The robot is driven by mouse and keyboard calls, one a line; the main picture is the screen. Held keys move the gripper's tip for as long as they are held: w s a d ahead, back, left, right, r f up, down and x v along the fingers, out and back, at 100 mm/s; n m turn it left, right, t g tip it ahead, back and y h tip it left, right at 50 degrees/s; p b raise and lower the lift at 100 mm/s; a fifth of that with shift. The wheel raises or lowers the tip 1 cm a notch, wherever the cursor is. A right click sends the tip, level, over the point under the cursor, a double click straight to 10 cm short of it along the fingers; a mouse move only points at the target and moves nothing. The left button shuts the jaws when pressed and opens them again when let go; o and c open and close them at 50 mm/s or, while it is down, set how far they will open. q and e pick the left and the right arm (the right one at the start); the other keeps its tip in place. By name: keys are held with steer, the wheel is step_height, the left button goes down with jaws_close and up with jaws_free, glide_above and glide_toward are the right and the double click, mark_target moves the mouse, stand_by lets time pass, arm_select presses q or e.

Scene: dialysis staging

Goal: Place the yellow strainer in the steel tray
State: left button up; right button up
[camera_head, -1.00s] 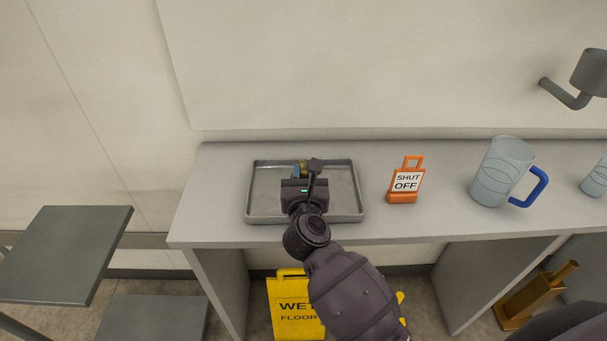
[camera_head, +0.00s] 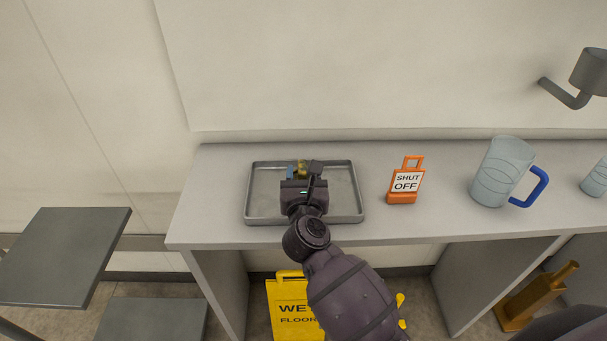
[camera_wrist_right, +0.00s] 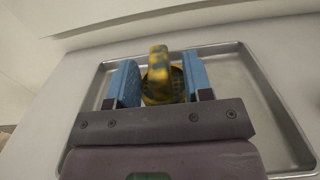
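The yellow strainer (camera_wrist_right: 161,88), mottled yellow and dark, is between the two blue fingers of my right gripper (camera_wrist_right: 161,82) in the right wrist view. The fingers stand apart on either side of it and look open. In the head view the strainer (camera_head: 301,167) shows just beyond my right gripper (camera_head: 300,173), which partly hides it. Both are over the steel tray (camera_head: 254,205), within its rim. The tray's rim also shows in the wrist view (camera_wrist_right: 262,92). Whether the strainer touches the tray floor is hard to tell. My left gripper is not in view.
The tray lies on a grey counter (camera_head: 450,220) against a pale wall. A yellow wet-floor sign (camera_head: 291,305) stands below. The counter between tray and tag is clear.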

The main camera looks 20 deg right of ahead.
steer(key=shift+s+f, duration=0.1)
steer(key=shift+f, duration=0.75)
steer(key=shift+r, duration=0.3)
steer(key=v, duration=0.7)
steer(key=r+v, duration=0.1)
steer(key=v, duration=0.3)
steer(key=shift+a+r, duration=0.1)
steer(key=shift+s+a+r, duration=0.1)
steer(key=shift+s, duration=0.2)
